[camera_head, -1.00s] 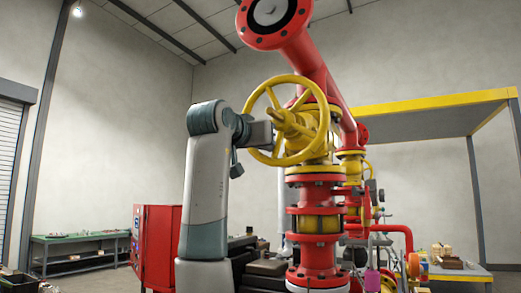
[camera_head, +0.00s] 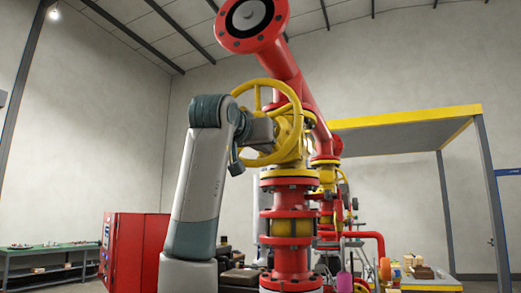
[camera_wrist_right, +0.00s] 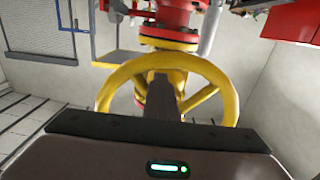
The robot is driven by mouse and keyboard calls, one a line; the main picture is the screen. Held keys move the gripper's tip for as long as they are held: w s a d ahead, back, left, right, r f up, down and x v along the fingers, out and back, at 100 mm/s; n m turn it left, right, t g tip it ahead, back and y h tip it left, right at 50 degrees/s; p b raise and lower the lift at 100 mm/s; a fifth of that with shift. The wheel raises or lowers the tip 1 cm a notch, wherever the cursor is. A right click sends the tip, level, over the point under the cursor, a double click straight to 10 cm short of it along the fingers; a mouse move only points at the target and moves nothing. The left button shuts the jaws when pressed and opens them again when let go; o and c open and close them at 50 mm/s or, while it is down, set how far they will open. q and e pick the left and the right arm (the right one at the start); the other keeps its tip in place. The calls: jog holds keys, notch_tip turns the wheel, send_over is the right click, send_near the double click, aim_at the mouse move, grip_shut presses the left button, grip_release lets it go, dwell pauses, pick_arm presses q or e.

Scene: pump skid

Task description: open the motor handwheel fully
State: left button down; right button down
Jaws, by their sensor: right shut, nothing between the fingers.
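The yellow handwheel (camera_head: 263,82) stands upright on its yellow valve body, above a red flanged pipe, in the middle of the head view. My right gripper (camera_head: 271,129) reaches in from the left and covers the wheel's hub and part of its spokes. In the right wrist view the handwheel's rim (camera_wrist_right: 210,70) arcs around the dark fingers of my right gripper (camera_wrist_right: 163,82). The fingers are shut with nothing between them and overlap the hub. I cannot tell whether they touch the wheel. My left gripper is out of view.
A large red pipe (camera_head: 288,68) rises behind and above the wheel. A red cabinet (camera_head: 135,250) and a green workbench (camera_head: 45,263) stand at left. A yellow-edged platform (camera_head: 400,118) is at right.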

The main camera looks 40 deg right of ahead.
jog(key=b+v, duration=0.1)
jog(key=v, duration=0.8)
jog(key=shift+w+b, duration=0.2)
jog(key=shift+b, duration=0.2)
dwell(0.8)
